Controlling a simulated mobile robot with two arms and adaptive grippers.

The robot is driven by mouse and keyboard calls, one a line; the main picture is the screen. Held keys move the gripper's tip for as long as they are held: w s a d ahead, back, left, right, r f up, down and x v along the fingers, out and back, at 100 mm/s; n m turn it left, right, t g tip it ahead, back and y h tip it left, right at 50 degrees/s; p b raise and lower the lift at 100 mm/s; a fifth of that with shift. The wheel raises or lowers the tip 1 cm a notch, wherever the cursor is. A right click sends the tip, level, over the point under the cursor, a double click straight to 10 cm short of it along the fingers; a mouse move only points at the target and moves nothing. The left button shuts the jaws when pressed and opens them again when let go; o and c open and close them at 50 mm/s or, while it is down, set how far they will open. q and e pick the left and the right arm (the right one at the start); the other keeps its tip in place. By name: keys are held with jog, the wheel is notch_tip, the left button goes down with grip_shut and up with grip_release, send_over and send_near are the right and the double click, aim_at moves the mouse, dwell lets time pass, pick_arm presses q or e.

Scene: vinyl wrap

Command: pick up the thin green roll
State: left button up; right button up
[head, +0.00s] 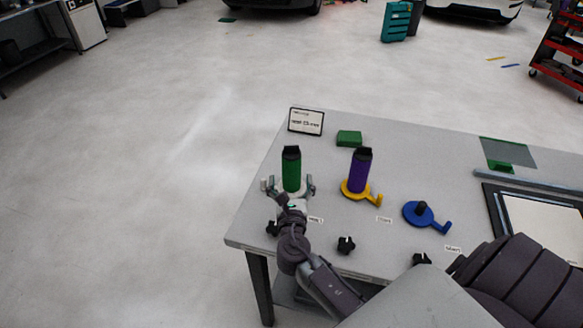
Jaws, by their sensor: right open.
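The green roll (291,174) stands upright near the left end of the grey table, with a black top. My right gripper (289,185) is at its lower part, with one finger to the left and one to the right of it. The fingers are apart, with gaps to the roll. I cannot tell whether the roll is fully between them in depth. The gripper hides the roll's base and holder. My left gripper is not in view.
A purple roll (361,170) stands on a yellow holder (355,194) to the right. An empty blue holder (424,217) is further right. A small sign (306,121) and a green block (349,138) lie behind. Black knobs (346,245) sit along the front.

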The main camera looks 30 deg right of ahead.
aim_at(292, 168)
jog(key=x, duration=0.2)
jog(key=shift+w+d+f, duration=0.1)
jog(key=shift+w+d, duration=0.05)
jog(key=shift+w, duration=0.1)
jog(key=shift+w+d, duration=0.15)
jog(key=shift+w, duration=0.1)
jog(key=p+x, duration=0.1)
jog(key=x, duration=0.3)
jog(key=shift+d, duration=0.25)
jog(key=shift+w+d, duration=0.3)
jog(key=shift+w, duration=0.05)
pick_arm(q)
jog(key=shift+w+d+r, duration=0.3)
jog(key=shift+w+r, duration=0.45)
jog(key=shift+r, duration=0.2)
pick_arm(e)
jog(key=shift+s+a, duration=0.1)
jog(key=shift+c, duration=1.3)
jog(key=c, duration=1.1)
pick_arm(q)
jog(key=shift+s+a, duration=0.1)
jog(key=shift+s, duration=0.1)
